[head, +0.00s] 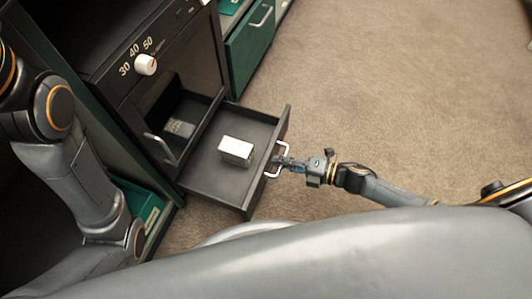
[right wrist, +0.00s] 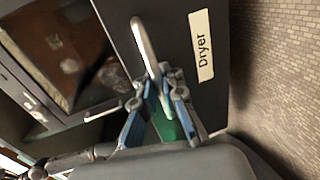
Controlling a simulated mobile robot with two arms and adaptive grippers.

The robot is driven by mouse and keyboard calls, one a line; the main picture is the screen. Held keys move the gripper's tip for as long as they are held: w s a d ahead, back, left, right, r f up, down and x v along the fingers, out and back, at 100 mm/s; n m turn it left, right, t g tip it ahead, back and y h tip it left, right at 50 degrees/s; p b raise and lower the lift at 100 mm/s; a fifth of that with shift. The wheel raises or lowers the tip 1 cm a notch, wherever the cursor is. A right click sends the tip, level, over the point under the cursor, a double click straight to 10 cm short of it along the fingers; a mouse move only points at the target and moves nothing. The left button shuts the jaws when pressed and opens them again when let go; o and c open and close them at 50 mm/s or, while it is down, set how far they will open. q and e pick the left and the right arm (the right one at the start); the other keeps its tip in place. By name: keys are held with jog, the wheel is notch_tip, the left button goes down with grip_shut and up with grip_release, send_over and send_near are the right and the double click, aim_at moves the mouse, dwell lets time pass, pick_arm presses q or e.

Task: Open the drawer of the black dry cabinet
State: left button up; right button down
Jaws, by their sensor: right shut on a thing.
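The black dry cabinet (head: 105,50) stands at the upper left in the head view, with a white dial and the numbers 30, 40 and 50. Its lower drawer (head: 215,182) is pulled well out over the carpet. A small pale box (head: 236,151) lies in the drawer. My right gripper (head: 279,161) is shut on the drawer's metal handle (head: 285,148). In the right wrist view the fingers (right wrist: 158,92) close around the handle (right wrist: 147,45), beside a "Dryer" label (right wrist: 201,45) on the drawer front. My left arm shows at the left, but its gripper is not in view.
A compartment with another handle (head: 160,147) is beside the drawer and holds a small item (head: 180,127). A green drawer unit (head: 249,45) stands at the top. The carpet (head: 390,90) to the right is clear.

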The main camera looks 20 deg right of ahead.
jog(key=shift+s+d, duration=0.4)
jog(key=shift+d, duration=0.15)
jog(key=c, duration=1.7)
grip_release()
jog(key=shift+c, duration=0.2)
jog(key=shift+d, duration=0.1)
jog(key=v, duration=1.2)
